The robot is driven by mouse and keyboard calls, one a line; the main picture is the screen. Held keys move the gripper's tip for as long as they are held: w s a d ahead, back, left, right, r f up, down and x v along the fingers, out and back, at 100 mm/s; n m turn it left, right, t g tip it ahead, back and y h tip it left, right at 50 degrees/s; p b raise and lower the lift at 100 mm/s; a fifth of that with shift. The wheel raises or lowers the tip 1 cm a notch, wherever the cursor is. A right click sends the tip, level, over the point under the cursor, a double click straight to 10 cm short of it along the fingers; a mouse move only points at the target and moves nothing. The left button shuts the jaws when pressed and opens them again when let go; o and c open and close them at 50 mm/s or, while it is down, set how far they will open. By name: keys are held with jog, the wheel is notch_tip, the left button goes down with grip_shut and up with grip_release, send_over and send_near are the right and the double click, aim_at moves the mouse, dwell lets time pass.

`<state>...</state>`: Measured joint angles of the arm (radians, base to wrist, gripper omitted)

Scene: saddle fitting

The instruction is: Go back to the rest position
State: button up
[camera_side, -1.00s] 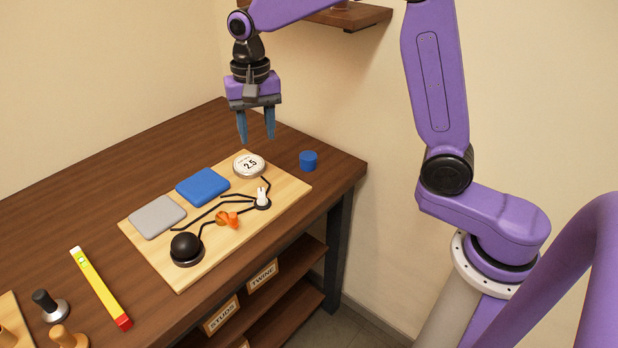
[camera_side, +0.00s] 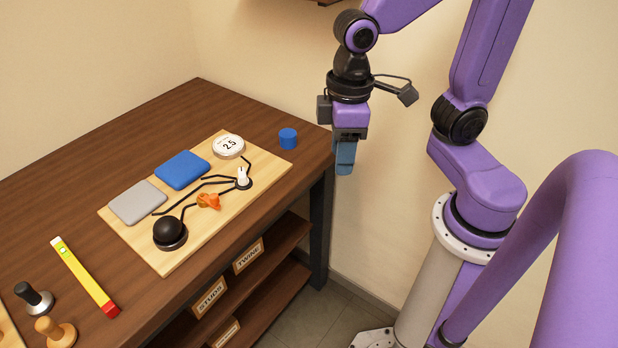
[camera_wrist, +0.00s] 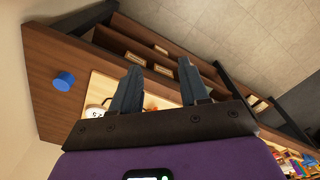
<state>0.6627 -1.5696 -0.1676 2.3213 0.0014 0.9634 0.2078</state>
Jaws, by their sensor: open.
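My gripper (camera_side: 345,158) hangs in the air off the right end of the wooden table, fingers pointing down. In the side view the fingers are seen edge-on. In the wrist view my gripper (camera_wrist: 158,88) shows two separate blue-grey fingers with nothing between them, so it is open and empty. Below the fingers in that view lie the table edge and its shelves.
A blue cylinder (camera_side: 288,139) stands near the corner. A yellow level (camera_side: 84,277) lies left.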

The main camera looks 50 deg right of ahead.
jog(key=s+d+f+n, duration=0.1)
jog(key=s+d+n, duration=0.3)
jog(key=s, duration=0.4)
jog(key=shift+f+n, duration=0.3)
jog(key=shift+f, duration=0.05)
